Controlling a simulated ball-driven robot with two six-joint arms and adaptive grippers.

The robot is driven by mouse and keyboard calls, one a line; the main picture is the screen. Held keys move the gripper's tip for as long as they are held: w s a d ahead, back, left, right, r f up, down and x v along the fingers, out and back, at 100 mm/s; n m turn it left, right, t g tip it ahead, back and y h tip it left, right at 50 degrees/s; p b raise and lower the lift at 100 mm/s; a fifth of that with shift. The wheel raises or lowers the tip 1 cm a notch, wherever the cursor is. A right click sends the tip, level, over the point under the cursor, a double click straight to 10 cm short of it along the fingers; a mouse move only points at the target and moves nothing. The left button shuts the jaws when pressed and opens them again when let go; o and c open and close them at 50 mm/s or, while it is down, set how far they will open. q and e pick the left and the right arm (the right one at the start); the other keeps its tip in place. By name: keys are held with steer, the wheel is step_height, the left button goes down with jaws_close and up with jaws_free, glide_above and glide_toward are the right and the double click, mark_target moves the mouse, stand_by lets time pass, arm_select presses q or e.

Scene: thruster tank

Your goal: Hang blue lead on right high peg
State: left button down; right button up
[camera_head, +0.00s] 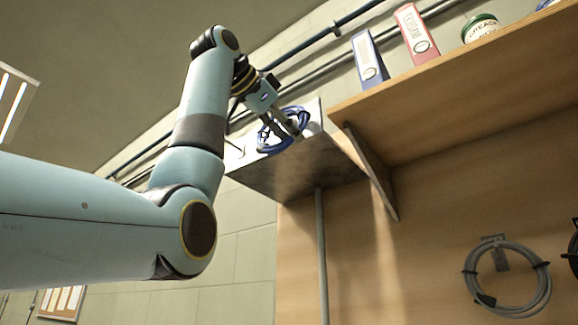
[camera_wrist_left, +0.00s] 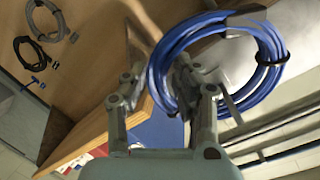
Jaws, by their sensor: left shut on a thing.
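In the left wrist view the coil (camera_wrist_left: 272,75) is large, with black ties, and loops beside and past the finger on the right. A thin peg (camera_head: 236,151) sticks out at the panel's left edge. The right high peg cannot be made out for certain; the coil and gripper cover part of the panel. My right gripper is not in view.
A grey coiled cable (camera_head: 470,268) hangs on the wooden panel below. Pipes run behind.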

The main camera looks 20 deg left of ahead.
arm_select(q)
steer(key=c, duration=1)
jaws_free()
steer(key=shift+o, duration=0.3)
